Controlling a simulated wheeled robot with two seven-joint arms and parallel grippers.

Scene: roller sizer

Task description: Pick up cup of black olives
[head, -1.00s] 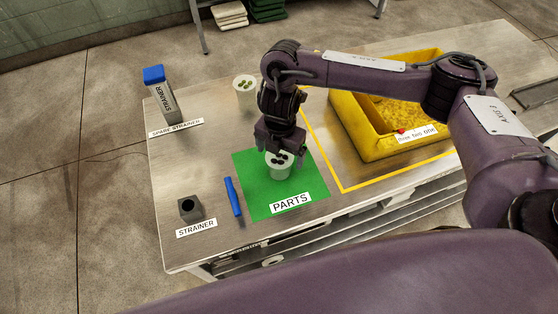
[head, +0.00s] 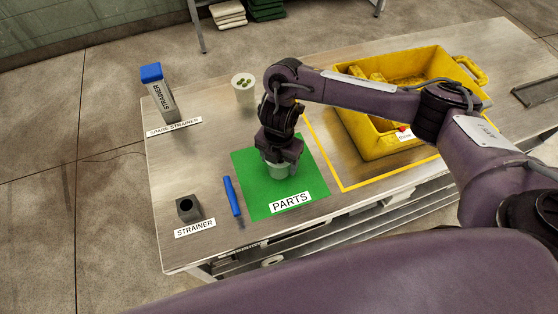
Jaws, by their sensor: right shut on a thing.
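A white cup of black olives (head: 277,171) stands upright on the green PARTS mat (head: 256,198). My right gripper (head: 280,158) points down over the cup and is shut on it, covering its rim. The olives inside are hidden behind the gripper now. The cup's base looks to be on or very near the mat; I cannot tell exactly. My left gripper is out of view.
A second white cup with green olives (head: 244,88) stands behind. A yellow bin (head: 375,143) is at the right. A grey strainer block (head: 189,208), a blue stick (head: 232,196) and a blue-capped spare strainer (head: 160,98) are at the left.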

